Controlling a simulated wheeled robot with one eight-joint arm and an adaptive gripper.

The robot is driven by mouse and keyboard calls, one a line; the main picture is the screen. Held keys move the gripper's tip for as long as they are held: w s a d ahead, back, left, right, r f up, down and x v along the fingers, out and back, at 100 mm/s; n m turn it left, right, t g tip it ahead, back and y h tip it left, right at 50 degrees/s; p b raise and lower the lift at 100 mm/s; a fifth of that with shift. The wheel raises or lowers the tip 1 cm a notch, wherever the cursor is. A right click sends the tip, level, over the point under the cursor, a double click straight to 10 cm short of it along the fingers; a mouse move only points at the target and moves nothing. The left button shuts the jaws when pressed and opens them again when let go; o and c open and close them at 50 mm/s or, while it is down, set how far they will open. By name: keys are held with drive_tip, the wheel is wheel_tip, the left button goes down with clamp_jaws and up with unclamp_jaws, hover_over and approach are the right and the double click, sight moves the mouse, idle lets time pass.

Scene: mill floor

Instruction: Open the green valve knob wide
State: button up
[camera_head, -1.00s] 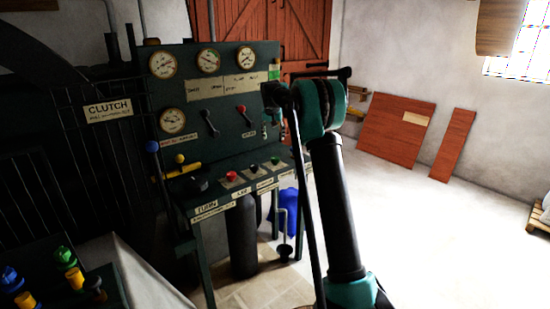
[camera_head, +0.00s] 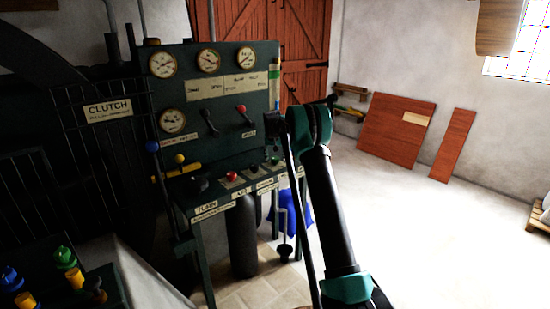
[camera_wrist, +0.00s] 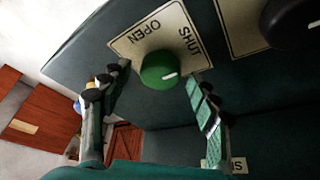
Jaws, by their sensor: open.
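The green valve knob (camera_wrist: 160,70) is round with a white mark that lies towards its right side in the wrist view. My gripper (camera_wrist: 157,80) is open, with one finger to the left of the knob and one to the right. The right fingertip is close to the knob; I cannot tell whether it touches. In the head view the knob appears small (camera_head: 275,160) on the desk, and my arm hides most of the gripper.
A black knob (camera_wrist: 292,22) on its own plate lies beside the green one. A red button (camera_head: 231,176) and levers (camera_head: 243,116) are on the same console (camera_head: 229,100). A separate panel at lower left carries another green knob (camera_head: 65,258). Open floor lies to the right.

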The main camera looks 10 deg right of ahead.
drive_tip(key=shift+c, duration=0.5)
drive_tip(key=c, duration=1.1)
drive_tip(key=shift+o, duration=0.2)
drive_tip(key=n, duration=0.2)
drive_tip(key=n+y, duration=0.1)
drive_tip(key=n, duration=0.1)
drive_tip(key=shift+d+y, duration=0.2)
drive_tip(key=shift+y, duration=0.1)
drive_tip(key=n+y, duration=0.1)
drive_tip(key=n, duration=0.4)
drive_tip(key=shift+d+y, duration=0.1)
drive_tip(key=shift+y, duration=0.3)
drive_tip(key=n, duration=0.2)
drive_tip(key=n+g+y, duration=0.1)
drive_tip(key=n, duration=0.1)
drive_tip(key=shift+w+n+g, duration=0.15)
drive_tip(key=shift+n+g, duration=0.15)
drive_tip(key=shift+w+d+n+g+y, duration=0.1)
drive_tip(key=shift+n+g+y, duration=0.2)
drive_tip(key=shift+n, duration=0.75)
drive_tip(key=shift+n+g+y, duration=0.2)
drive_tip(key=shift+n+g, duration=0.2)
drive_tip(key=shift+n, duration=0.65)
